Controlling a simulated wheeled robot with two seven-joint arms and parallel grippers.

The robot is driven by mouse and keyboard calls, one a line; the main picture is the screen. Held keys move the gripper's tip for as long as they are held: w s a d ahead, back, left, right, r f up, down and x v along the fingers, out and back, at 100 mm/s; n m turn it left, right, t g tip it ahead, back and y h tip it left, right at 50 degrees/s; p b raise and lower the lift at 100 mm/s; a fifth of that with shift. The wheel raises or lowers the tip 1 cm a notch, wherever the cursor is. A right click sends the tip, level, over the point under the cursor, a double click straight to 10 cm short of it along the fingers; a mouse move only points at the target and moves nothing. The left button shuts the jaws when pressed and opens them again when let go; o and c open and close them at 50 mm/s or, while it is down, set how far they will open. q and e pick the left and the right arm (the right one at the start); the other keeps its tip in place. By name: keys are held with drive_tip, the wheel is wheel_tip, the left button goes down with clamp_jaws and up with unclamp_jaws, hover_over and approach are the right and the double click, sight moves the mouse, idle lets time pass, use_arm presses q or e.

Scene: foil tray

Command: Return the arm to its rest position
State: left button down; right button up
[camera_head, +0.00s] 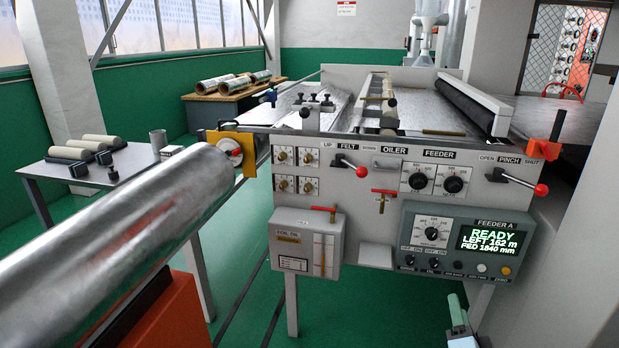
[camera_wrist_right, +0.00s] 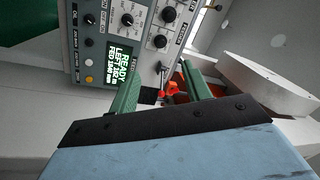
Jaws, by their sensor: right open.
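My right gripper (camera_head: 457,303) shows at the bottom of the head view, in front of and below the feeder's control box (camera_head: 418,262). Only its green finger and part of its pale blue body are in the picture there. In the right wrist view the two green fingers of the right gripper (camera_wrist_right: 163,84) stand apart with nothing held between them. A red-orange part (camera_wrist_right: 172,88) shows beyond the gap. The lit display (camera_wrist_right: 122,64) is to the left of the fingers. My left gripper is not in the head view.
A large foil roll (camera_head: 130,235) fills the left foreground. The feeder machine (camera_head: 345,165) stands ahead, with a red-knobbed pinch lever (camera_head: 541,190) at its right. A side table (camera_head: 125,165) holds several rollers. A pale wall is close at right. Green floor lies below the machine.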

drive_tip(key=w+d+r+n+t+y, duration=0.1)
drive_tip(key=w+d+r+t, duration=0.1)
drive_tip(key=w+r, duration=0.5)
drive_tip(key=w+d+r+n+t, duration=0.1)
drive_tip(key=w+r+n, duration=0.1)
drive_tip(key=r, duration=0.8)
drive_tip(key=w+d+r+n+t+y, duration=0.1)
drive_tip(key=w+d+r+t, duration=0.1)
drive_tip(key=w+r, duration=0.5)
wheel_tip(320, 180, down, 10)
drive_tip(key=n+g, duration=0.6)
drive_tip(key=n, duration=0.7)
drive_tip(key=s+a+f+g, duration=0.1)
drive_tip(key=s+f+g, duration=0.2)
drive_tip(key=s+f, duration=0.85)
drive_tip(key=s+f+g, duration=0.2)
drive_tip(key=f+g, duration=0.2)
drive_tip(key=f, duration=1.7)
drive_tip(key=s+a+f+g+b, duration=0.15)
drive_tip(key=s+f+g, duration=0.45)
drive_tip(key=s+f, duration=1.7)
drive_tip(key=s+a+f+g, duration=0.1)
drive_tip(key=s+f+g, duration=0.1)
drive_tip(key=s, duration=1.1)
drive_tip(key=s+a+f+g, duration=0.1)
drive_tip(key=s+f+g, duration=0.1)
drive_tip(key=s, duration=1.1)
drive_tip(key=shift+s+a+f+m, duration=0.15)
drive_tip(key=shift+s+f+m, duration=0.15)
drive_tip(key=shift+f+m, duration=0.15)
